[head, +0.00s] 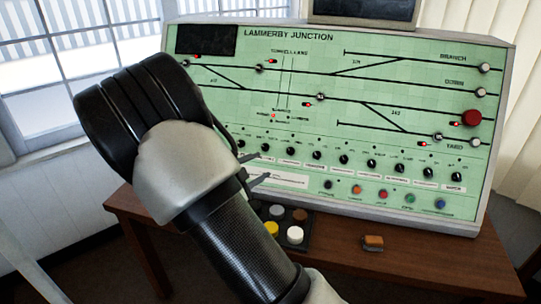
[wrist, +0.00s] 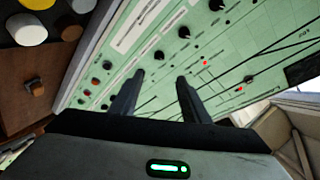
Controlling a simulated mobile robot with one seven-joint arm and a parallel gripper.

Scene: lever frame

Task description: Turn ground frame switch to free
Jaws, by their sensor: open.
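The green control panel (head: 300,80), titled LAMMERBY JUNCTION, has a row of small black rotary knobs (head: 317,155) along its lower part. Their labels are too small to read, so I cannot tell which is the ground frame switch. My gripper (head: 256,168) is at the lower left of the panel, near the left end of the row, partly hidden by my arm. In the wrist view, my gripper (wrist: 160,77) is open and empty. A black knob (wrist: 159,54) appears just beyond and between the fingertips; contact is not visible.
Colored buttons (head: 356,189) line the panel's lower edge. A dark box with yellow and white caps (head: 295,235) and a small orange-brown block (head: 373,242) sit on the wooden desk (head: 430,262). A window (head: 60,60) is at left.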

